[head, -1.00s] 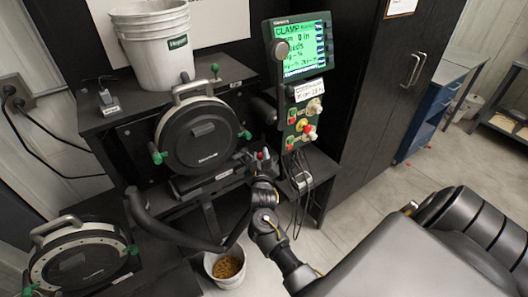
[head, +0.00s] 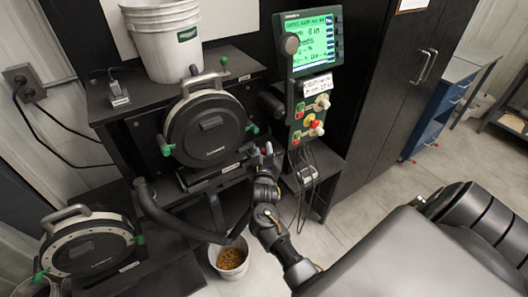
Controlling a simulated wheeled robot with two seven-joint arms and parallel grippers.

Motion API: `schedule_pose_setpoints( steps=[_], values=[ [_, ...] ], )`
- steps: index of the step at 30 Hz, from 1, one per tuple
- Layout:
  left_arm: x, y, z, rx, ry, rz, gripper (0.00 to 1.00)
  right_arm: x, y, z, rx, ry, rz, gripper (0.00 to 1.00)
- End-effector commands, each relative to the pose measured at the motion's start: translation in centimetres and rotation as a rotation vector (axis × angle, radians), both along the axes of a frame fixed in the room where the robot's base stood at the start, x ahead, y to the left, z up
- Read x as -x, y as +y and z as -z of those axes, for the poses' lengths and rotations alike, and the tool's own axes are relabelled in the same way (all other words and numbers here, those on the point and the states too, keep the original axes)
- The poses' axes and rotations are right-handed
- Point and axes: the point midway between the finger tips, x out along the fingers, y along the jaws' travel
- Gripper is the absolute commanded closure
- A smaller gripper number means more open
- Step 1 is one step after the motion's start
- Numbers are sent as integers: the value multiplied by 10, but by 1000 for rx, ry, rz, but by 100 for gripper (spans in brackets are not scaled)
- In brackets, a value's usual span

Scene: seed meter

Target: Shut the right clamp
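The seed meter (head: 211,130) is a round black housing with a grey handle on top, standing on a black bench. The right clamp (head: 252,128) shows as a small green tip at its right edge; whether it is open or shut is too small to tell. Another green-tipped clamp (head: 166,147) is at its left edge. My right gripper (head: 263,158) is just below and right of the right clamp, with a small visible gap to the green tip. Its fingers are dark and too small to read as open or shut. My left gripper is not in view.
A control panel (head: 306,80) with a lit green screen stands close right of the meter. White buckets (head: 162,45) stand on the bench behind. A second round meter (head: 88,250) is at lower left. A bucket of seeds (head: 229,262) is on the floor below.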

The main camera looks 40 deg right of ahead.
Motion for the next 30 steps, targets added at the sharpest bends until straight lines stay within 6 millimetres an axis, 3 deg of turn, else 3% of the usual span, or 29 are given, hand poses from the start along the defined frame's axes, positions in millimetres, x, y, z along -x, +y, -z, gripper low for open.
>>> schedule_pose_setpoints(
  steps=[11, 22, 30],
  values=[
    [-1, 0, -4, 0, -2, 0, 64, 5, 1, 0, 0, 3, 3, 66],
    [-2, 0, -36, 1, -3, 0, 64, 51, 33, -2, -2, 5, 1, 66],
    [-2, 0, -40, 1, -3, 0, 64, 63, 42, 1, -1, 1, 1, 66]
  ],
)
